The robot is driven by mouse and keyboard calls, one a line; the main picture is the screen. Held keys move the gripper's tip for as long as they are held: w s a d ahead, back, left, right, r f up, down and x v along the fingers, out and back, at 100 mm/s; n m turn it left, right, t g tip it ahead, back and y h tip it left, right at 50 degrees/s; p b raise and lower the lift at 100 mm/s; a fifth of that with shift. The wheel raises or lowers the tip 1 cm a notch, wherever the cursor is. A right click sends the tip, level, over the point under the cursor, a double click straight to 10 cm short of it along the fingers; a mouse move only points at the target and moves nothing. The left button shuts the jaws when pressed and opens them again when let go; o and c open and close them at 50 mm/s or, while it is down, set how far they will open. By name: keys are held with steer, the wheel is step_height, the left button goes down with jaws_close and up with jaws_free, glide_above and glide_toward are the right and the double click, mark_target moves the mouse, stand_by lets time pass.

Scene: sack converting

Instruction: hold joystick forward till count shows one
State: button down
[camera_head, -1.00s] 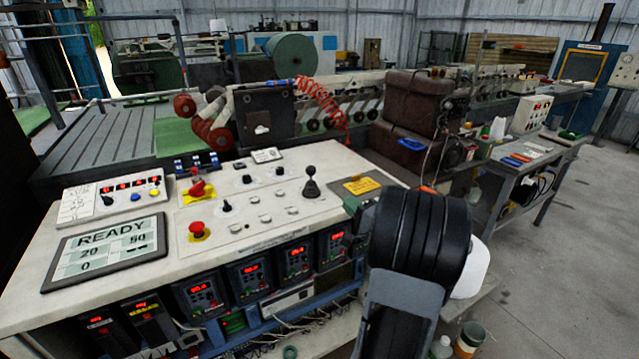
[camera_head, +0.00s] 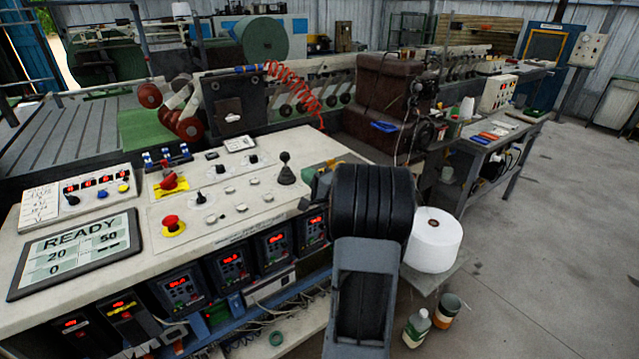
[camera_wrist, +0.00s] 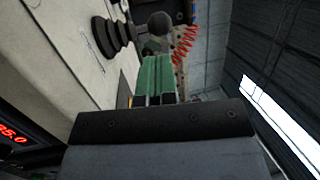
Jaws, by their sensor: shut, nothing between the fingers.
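The joystick (camera_head: 285,170), a black stick with a ball knob and ribbed boot, stands about upright on the pale control panel (camera_head: 262,208). Its boot and knob also show in the wrist view (camera_wrist: 112,36). My gripper (camera_wrist: 160,66) is shut and empty, its green fingers close to the knob in the picture; I cannot tell whether they touch.
A white roll (camera_head: 433,240) stands right of my arm, with a bottle (camera_head: 416,328) and a can (camera_head: 446,310) below. Open floor lies at right.

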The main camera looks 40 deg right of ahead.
mark_target(288, 160)
steer(key=w, duration=0.3)
steer(key=w+r, duration=0.1)
steer(key=w, duration=0.2)
steer(key=shift+w+a+r, duration=0.1)
steer(key=shift+w+a, duration=0.05)
steer(key=shift+a, duration=0.05)
steer(key=shift+r+p, duration=0.1)
steer(key=shift+p, duration=0.25)
